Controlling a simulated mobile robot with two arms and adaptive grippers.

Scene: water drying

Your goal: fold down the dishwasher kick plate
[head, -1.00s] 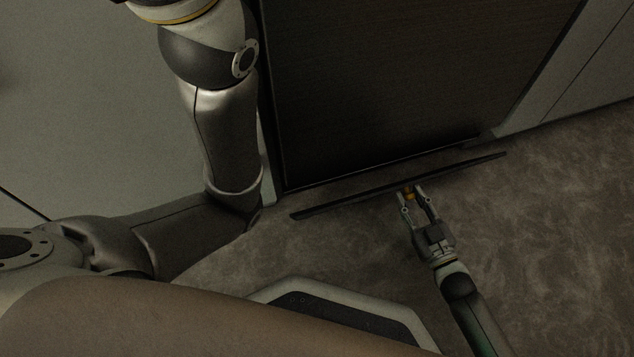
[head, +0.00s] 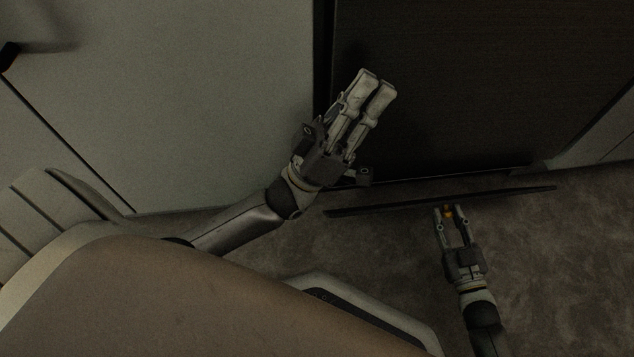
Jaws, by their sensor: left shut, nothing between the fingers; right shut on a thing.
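The dishwasher kick plate (head: 385,206) is a long, thin dark strip low along the foot of the dark dishwasher front (head: 480,80). It stands a little out from the front, over the floor. My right gripper (head: 449,211) is at the near edge of the plate, right of its middle, and is shut on it. A small orange-yellow spot shows between its fingertips. My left gripper (head: 379,83) is shut and empty, raised in front of the dishwasher's left edge, with its fingers pointing up in the picture. It hides part of that edge.
A pale cabinet panel (head: 190,90) stands left of the dishwasher, and another pale panel (head: 598,140) is at the right. The grey mottled floor (head: 570,270) is clear to the right of my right arm.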

